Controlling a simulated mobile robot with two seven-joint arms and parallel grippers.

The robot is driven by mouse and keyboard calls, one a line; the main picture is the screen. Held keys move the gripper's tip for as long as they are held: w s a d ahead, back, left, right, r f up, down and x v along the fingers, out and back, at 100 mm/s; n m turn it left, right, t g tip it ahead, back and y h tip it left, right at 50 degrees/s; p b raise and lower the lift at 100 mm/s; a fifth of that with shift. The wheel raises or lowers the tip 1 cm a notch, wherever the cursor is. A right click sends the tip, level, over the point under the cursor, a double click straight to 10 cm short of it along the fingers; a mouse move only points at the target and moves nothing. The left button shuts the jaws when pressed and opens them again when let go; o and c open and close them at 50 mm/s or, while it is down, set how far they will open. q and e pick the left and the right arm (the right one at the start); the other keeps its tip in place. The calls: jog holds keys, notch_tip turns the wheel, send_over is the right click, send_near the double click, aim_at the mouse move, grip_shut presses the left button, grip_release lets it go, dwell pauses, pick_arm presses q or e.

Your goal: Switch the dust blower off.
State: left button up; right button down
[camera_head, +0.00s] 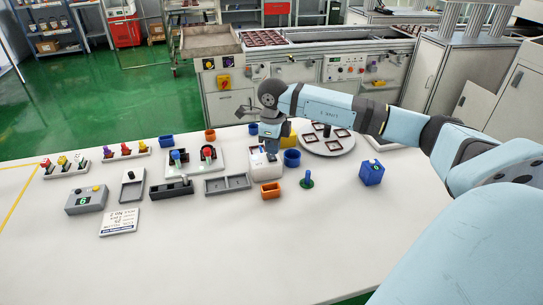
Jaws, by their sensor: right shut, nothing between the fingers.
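My right arm reaches in from the right across the table, with its wrist bent down. My right gripper (269,146) is shut and empty, pointing down at the back of a small white box (265,165) with dark marks on its front. This box may be the dust blower, but no readable label shows that. The gripper hides part of its top, so I cannot tell the switch position or whether they touch. My left gripper is not in view.
A grey box (86,201) with a green digit, a tray with blue and red knobs (194,163) and grey bins (228,185) stand left. The front table is clear.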

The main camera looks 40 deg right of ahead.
aim_at(273, 159)
jog(key=shift+f+b, duration=0.3)
jog(key=shift+f, duration=0.1)
dwell(0.6)
jog(key=shift+f, duration=0.4)
jog(key=shift+f+b, duration=0.55)
jog(key=shift+b, duration=0.05)
dwell(0.3)
jog(key=shift+r, duration=0.1)
jog(key=shift+r+p, duration=0.4)
notch_tip(273, 159, up, 2)
jog(key=shift+r+p, duration=0.1)
jog(key=shift+p, duration=0.55)
jog(key=shift+r+p, duration=1.1)
jog(key=shift+r, duration=0.85)
